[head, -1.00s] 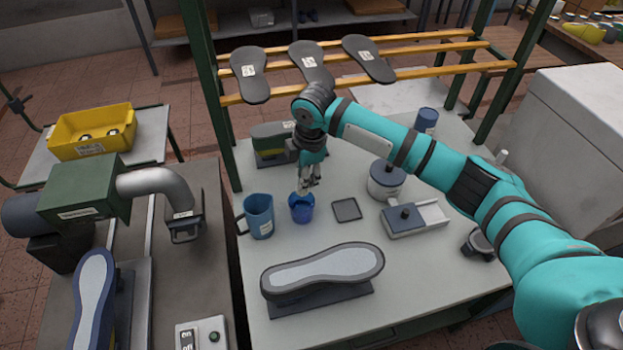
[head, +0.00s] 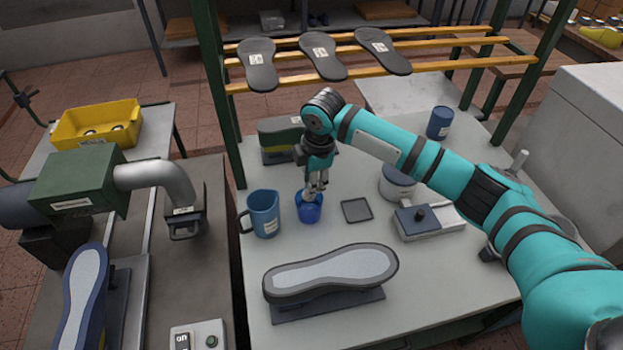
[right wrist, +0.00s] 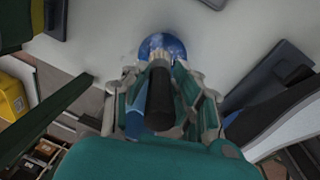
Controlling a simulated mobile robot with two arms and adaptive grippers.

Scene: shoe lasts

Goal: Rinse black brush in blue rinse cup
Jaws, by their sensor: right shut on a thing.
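The blue rinse cup (head: 308,212) stands on the grey-white table, right of the blue jug. My right gripper (head: 317,187) points down directly over the cup, its fingertips at about the cup's rim. It is shut on the black brush (right wrist: 160,97), whose dark handle shows between the fingers in the right wrist view. The cup (right wrist: 162,43) also shows there, just beyond the handle. The brush's bristle end is hidden, so I cannot tell how deep it sits in the cup. My left gripper is not in view.
A blue jug (head: 263,214) stands close left of the cup, and a flat dark square pad (head: 356,210) lies to the right. A shoe sole on a last (head: 332,272) is in front. Soles (head: 322,55) rest on the rack behind.

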